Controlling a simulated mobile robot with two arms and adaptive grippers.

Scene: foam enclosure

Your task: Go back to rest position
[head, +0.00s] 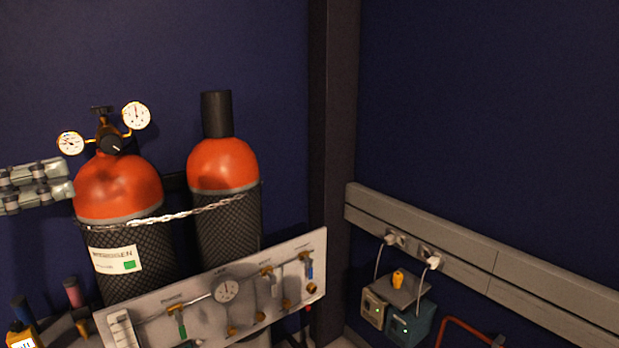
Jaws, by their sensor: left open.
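My left gripper (38,186) shows at the left edge, as pale grey finger parts with dark joints. It is open, with a narrow dark gap between the parts, and I see nothing held in it. It shows left of the nearer orange-topped gas cylinder (118,186); I cannot tell how far apart they are in depth. The rest of my left arm is outside the picture. My right gripper is not in view.
A second cylinder (222,166) stands beside the first, behind a chain (190,212). A gauge panel (190,288) is in front. Sockets (428,258) and small boxes (405,315) are right. Tools (72,293) are lower left. The right wall is bare above its rail.

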